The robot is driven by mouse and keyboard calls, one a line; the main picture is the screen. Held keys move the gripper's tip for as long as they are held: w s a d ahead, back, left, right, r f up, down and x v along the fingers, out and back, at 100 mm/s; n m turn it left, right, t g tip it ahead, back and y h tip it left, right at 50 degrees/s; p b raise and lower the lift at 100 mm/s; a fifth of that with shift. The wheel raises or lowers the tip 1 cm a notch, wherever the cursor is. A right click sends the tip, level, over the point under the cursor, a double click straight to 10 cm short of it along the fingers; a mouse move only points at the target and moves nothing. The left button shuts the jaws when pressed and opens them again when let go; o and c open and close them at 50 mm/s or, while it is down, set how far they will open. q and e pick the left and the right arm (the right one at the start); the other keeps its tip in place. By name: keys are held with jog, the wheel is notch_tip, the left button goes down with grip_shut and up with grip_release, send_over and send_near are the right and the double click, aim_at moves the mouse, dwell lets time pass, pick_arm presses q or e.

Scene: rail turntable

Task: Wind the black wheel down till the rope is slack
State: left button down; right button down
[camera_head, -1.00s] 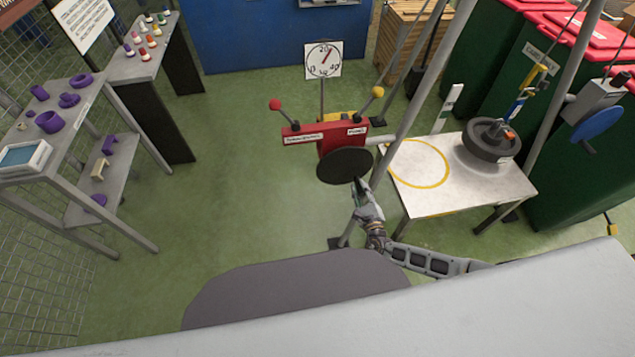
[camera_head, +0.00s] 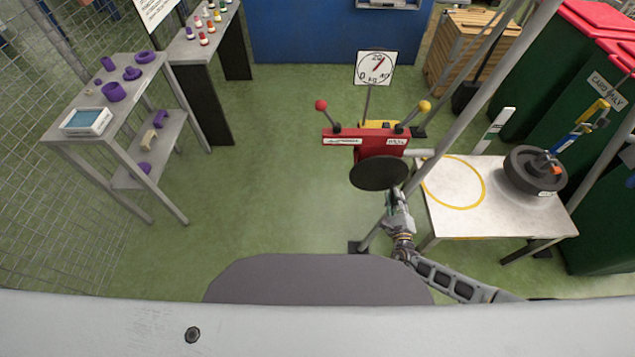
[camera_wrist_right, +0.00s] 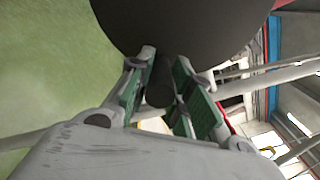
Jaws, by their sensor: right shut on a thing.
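The black wheel (camera_head: 379,173) is a dark disc on the front of a red winch housing (camera_head: 365,142). My right gripper (camera_head: 392,197) is at the wheel's lower right edge. In the right wrist view its fingers (camera_wrist_right: 163,78) are on either side of a dark handle (camera_wrist_right: 160,82) below the wheel (camera_wrist_right: 180,22), and shut on it. A black round weight (camera_head: 535,172) rests on the white table, with a blue and yellow hook piece (camera_head: 583,128) above it. I cannot make out whether the rope is taut or slack. My left gripper is not in view.
A dial (camera_head: 376,68) stands behind the winch. Red-knobbed and yellow-knobbed levers rise from the housing. The white table (camera_head: 500,222) has a yellow ring. Grey poles slant beside the winch. Shelves with purple items (camera_head: 113,92) are at the left, green bins at the right.

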jog(key=shift+w+d+r+n+p, duration=0.15)
jog(key=shift+d+r+n+p, duration=0.65)
jog(key=shift+n+p, duration=0.4)
dwell(0.4)
jog(key=shift+d+r+n+p, duration=0.15)
jog(key=shift+r+n+p, duration=0.4)
jog(key=shift+p, duration=0.1)
jog(key=shift+d+r+n+p, duration=0.15)
jog(key=shift+r+n+p, duration=0.3)
jog(key=shift+n+p, duration=0.15)
dwell(0.4)
jog(key=c, duration=1.3)
grip_release()
jog(key=shift+c, duration=0.2)
jog(key=o, duration=0.3)
jog(key=shift+s, duration=0.2)
jog(key=s+p, duration=0.2)
jog(key=s, duration=0.6)
jog(key=shift+a+f, duration=0.15)
jog(key=shift+f, duration=0.05)
